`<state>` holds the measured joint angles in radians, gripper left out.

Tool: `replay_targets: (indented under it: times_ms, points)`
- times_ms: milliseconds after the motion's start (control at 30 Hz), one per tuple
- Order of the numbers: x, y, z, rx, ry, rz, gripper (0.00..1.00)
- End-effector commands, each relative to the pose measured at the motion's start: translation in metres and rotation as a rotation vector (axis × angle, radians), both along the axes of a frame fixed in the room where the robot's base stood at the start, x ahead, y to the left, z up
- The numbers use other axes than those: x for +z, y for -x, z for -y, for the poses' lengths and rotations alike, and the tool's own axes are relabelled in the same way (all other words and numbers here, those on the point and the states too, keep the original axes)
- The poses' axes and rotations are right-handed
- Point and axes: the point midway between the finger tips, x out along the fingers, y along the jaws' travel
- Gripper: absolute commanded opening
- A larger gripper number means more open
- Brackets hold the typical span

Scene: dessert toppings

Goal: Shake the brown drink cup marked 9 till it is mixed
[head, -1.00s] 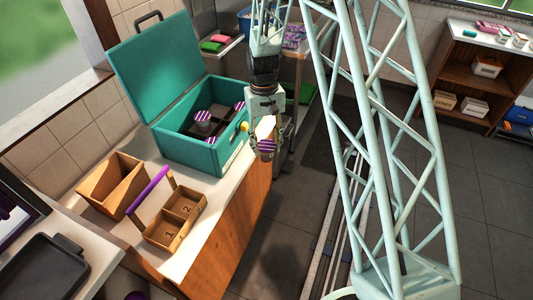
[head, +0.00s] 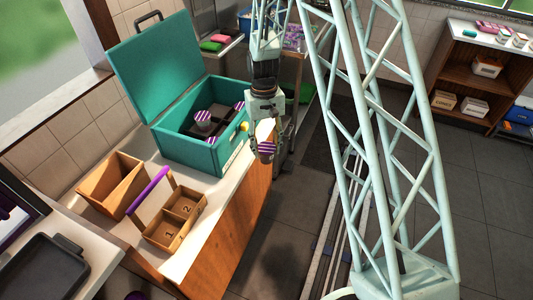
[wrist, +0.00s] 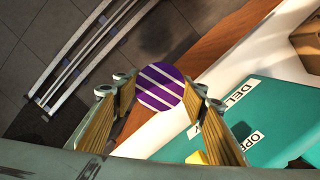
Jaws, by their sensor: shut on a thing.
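A cup (head: 266,156) with a purple-and-white striped lid is held in the air just off the right edge of the counter, in front of the teal box. My gripper (head: 264,143) is shut on it, pointing down. In the wrist view the striped lid (wrist: 160,88) shows between the two fingers of my gripper (wrist: 161,95). The cup's body is mostly hidden there, and no number 9 or drink colour can be made out in either view.
The open teal box (head: 192,155) on the counter (head: 232,205) holds several cups with similar lids. A cardboard carrier (head: 185,235) with compartments marked 1 and 2 and a purple handle stands nearer, beside a wooden bin (head: 107,192). The floor (head: 255,272) right of the counter is open.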

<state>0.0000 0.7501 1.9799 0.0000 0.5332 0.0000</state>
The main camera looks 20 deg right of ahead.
Motion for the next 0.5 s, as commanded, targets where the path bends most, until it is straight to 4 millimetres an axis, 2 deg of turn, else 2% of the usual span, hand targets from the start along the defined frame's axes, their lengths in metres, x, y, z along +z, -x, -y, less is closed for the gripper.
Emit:
replay_targets:
  times_ms: [133,500]
  points:
    - [0.010,-0.001,0.000,0.000,0.000,0.003,0.27]
    - [0.062,-0.001,0.000,0.000,0.000,0.003,0.27]
